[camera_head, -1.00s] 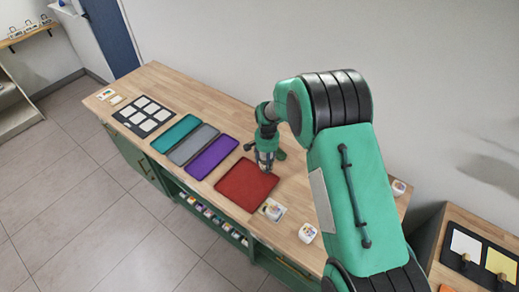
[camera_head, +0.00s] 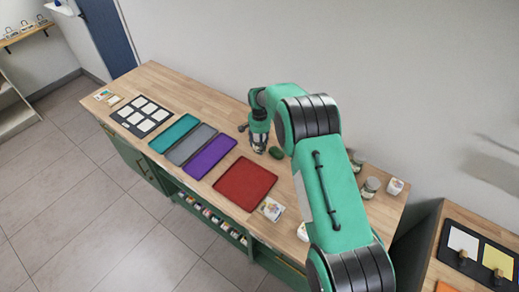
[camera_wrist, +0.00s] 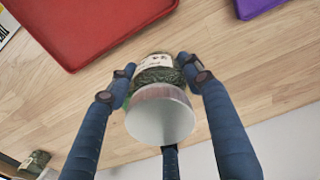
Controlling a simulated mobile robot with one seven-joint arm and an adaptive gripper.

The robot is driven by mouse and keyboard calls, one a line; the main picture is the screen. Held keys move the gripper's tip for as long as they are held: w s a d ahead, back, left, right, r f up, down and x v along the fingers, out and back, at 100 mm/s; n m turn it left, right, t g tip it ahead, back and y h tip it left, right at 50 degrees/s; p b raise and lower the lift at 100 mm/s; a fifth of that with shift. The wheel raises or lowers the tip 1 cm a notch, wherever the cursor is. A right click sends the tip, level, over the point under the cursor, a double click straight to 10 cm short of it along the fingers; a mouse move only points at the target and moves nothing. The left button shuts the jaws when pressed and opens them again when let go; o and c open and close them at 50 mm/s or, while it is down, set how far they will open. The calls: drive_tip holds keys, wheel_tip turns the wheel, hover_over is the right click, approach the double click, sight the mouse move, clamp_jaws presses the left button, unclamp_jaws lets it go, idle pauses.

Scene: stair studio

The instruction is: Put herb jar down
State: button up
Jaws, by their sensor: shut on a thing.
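The herb jar (camera_wrist: 160,112) has a pale metal lid, green contents behind glass and a white label. In the wrist view it sits between the blue fingers of my gripper (camera_wrist: 155,72), which is shut on it. In the head view my gripper (camera_head: 258,146) is over the bare wood behind the red tray (camera_head: 245,185), towards the wall; the jar is barely visible there. I cannot tell whether the jar touches the counter.
Purple (camera_head: 212,157), grey (camera_head: 190,144) and teal (camera_head: 174,133) trays lie left of the red one. A dark board (camera_head: 140,115) with white squares is farther left. A green item (camera_head: 277,153) lies near my gripper. Jars (camera_head: 370,187) stand at right. Wood between is clear.

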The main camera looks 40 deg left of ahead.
drive_tip(key=shift+a, duration=0.1)
idle(0.3)
drive_tip(key=shift+f, duration=1.75)
drive_tip(key=shift+f, duration=0.1)
drive_tip(key=o, duration=1.4)
wheel_tip(320, 180, up, 12)
drive_tip(key=shift+r, duration=0.1)
